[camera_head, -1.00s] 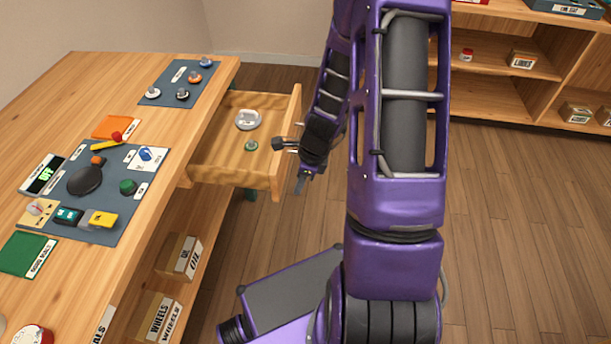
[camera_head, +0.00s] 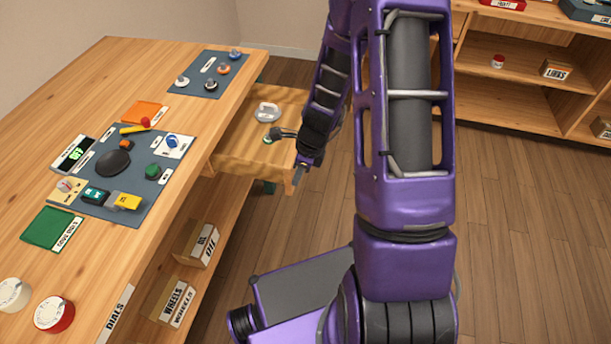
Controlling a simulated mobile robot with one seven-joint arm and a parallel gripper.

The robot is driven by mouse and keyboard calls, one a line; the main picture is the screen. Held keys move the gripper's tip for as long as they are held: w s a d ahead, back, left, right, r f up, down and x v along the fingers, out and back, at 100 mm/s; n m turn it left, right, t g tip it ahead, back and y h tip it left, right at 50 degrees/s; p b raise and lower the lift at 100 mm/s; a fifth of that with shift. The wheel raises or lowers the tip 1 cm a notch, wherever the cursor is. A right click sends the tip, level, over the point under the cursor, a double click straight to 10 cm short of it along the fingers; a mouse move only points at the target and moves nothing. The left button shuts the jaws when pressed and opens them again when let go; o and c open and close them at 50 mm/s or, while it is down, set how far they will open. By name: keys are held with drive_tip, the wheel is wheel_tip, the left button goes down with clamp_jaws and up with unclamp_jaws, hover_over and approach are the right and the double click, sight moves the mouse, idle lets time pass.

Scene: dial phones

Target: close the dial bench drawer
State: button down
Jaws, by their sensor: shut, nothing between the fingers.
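The bench drawer (camera_head: 235,159) is pulled out from the right side of the wooden bench. Its front panel (camera_head: 290,179) is partly hidden behind my arm. Inside the drawer lie a pale grey round part (camera_head: 267,112) and a small green part (camera_head: 267,140). My gripper (camera_head: 300,174) is shut and empty, pointing down at the outer side of the drawer front. A dark part of my wrist overlaps the drawer's inside in the picture. I cannot tell whether the fingers touch the front panel.
The bench top (camera_head: 215,110) carries a blue-grey mat (camera_head: 140,212) with phone parts, and dials. Boxes marked wheels (camera_head: 178,303) and oil (camera_head: 203,245) sit on the shelf below. A wooden shelf unit (camera_head: 505,112) stands at the back right. The floor (camera_head: 520,240) to the right is clear.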

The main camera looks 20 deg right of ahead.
sight(218, 160)
drive_tip(key=w+a+p, duration=0.2)
drive_tip(key=w+a, duration=0.2)
drive_tip(key=a, duration=0.2)
drive_tip(key=w+a+p, duration=0.2)
drive_tip(key=w+a, duration=0.2)
drive_tip(key=a, duration=0.2)
drive_tip(key=w+a+p, duration=0.2)
drive_tip(key=w+a, duration=0.2)
drive_tip(key=a, duration=0.2)
drive_tip(key=shift+w+a+p, duration=0.3)
drive_tip(key=shift+p, duration=0.05)
drive_tip(key=shift+r, duration=0.1)
